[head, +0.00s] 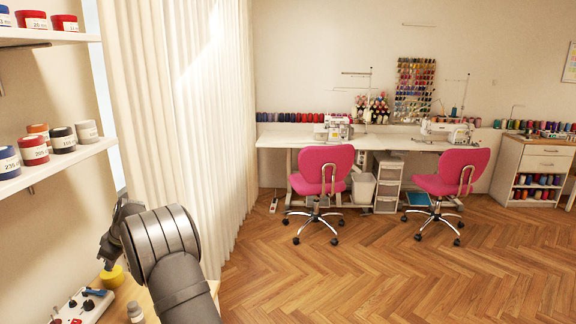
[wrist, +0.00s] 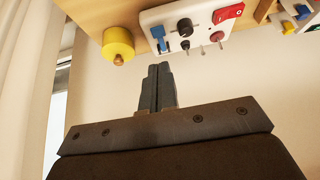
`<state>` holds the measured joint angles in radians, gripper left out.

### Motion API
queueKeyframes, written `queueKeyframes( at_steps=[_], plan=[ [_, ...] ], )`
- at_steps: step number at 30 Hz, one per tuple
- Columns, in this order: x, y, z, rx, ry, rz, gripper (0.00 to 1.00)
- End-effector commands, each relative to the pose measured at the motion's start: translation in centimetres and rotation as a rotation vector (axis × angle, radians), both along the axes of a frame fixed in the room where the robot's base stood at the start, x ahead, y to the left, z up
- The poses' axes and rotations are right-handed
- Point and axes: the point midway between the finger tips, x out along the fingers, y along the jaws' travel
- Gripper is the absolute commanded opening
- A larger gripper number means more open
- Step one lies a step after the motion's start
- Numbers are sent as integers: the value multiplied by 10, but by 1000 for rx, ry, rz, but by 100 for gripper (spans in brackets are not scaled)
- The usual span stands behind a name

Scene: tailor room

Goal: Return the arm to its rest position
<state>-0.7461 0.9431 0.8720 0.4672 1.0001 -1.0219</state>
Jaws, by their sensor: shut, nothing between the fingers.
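My gripper (wrist: 159,70) shows in the wrist view with its two dark fingers together and nothing between them. It is in free air, apart from the things on the wooden surface (wrist: 88,12), which appears at the top of that view. In the head view my arm rises at the lower left, in front of the curtain. It bends back toward the shelves, and the fingertips are hard to make out there.
A white control panel (wrist: 199,22) with knobs and a red switch (wrist: 229,11) sits beside a yellow cylinder (wrist: 118,42). Pink chairs (head: 322,168) and sewing tables are farther off.

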Motion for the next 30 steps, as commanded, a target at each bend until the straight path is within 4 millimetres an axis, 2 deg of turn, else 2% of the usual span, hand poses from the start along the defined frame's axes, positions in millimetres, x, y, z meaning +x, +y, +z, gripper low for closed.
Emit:
queueKeyframes(
  at_steps=[11, 20, 21, 24, 30],
  plan=[
    [0, 49, -50, 1, -1, 0, 0],
    [0, 51, -109, 1, 0, -1, 0],
    [1, 57, -94, 7, -7, 0, 0],
    [0, 65, -82, -10, -4, 3, 0],
    [0, 71, -77, -103, -3, 6, 0]
  ],
)
